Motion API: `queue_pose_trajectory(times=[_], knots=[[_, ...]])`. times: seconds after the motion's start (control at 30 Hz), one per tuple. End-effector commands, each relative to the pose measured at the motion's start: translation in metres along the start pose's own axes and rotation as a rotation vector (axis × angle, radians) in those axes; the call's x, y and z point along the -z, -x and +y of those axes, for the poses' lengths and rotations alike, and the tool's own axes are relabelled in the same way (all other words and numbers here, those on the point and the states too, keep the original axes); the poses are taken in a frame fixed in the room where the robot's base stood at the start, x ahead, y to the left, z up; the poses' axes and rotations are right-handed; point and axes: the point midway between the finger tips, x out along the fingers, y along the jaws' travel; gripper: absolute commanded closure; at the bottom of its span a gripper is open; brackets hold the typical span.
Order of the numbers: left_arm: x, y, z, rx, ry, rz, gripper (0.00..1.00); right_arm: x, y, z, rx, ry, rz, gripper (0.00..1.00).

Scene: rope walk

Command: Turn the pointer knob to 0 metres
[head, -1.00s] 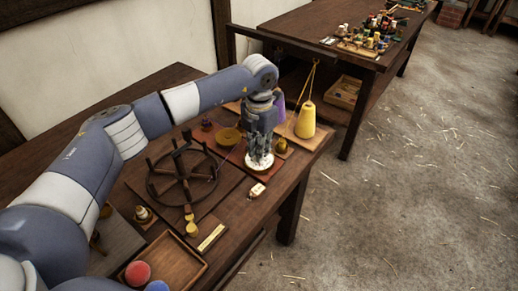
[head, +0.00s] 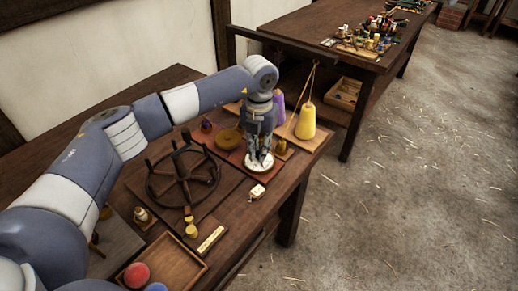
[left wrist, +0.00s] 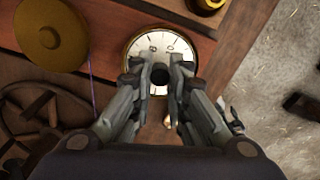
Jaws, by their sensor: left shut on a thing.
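The round white dial (head: 251,167) sits on the board near the table's right end. In the left wrist view the dial (left wrist: 136,48) has a brass rim and dark marks, with what look like an 8 and a 0 near the fingertips. My left gripper (head: 261,157) points down over the dial. In the left wrist view its two fingers are shut on the dark pointer knob (left wrist: 159,82), one on each side. The fingers cover part of the dial, and I cannot tell which mark the pointer is at. My right gripper is not in view.
A dark spoked wheel (head: 152,185) lies left of the dial. A brown round disc (left wrist: 50,37) is close by. A yellow cone (head: 306,122) and a small white tag (head: 257,191) are near. A wooden tray (head: 190,268) with balls stands at the front.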

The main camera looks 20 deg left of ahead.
Motion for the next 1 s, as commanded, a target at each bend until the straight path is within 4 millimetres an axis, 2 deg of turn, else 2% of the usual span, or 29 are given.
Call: queue_pose_trajectory(times=[0.1,0.13,0.2,0.23,0.53,0.67,0.77,1.0], knots=[[-0.003,0.004,0.0,0.002,0.003,-0.012,1.0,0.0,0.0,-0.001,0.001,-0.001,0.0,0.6],[-0.003,0.004,0.0,0.002,0.003,-0.012,0.83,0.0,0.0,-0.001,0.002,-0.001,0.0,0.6],[-0.003,0.004,0.0,0.002,0.002,-0.012,0.67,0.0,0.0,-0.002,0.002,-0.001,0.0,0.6],[-0.003,0.004,0.0,0.002,0.002,-0.011,0.63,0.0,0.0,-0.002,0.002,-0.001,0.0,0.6],[-0.001,0.002,0.0,0.001,0.0,-0.005,0.63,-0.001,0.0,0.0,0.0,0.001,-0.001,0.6],[-0.002,0.01,0.0,0.002,0.0,-0.006,0.63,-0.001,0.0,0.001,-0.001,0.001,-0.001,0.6],[-0.002,0.025,0.0,0.002,0.001,-0.008,0.63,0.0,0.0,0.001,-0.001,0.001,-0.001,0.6],[-0.002,0.077,0.0,0.001,0.0,-0.009,0.63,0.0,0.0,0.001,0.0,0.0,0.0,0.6]])
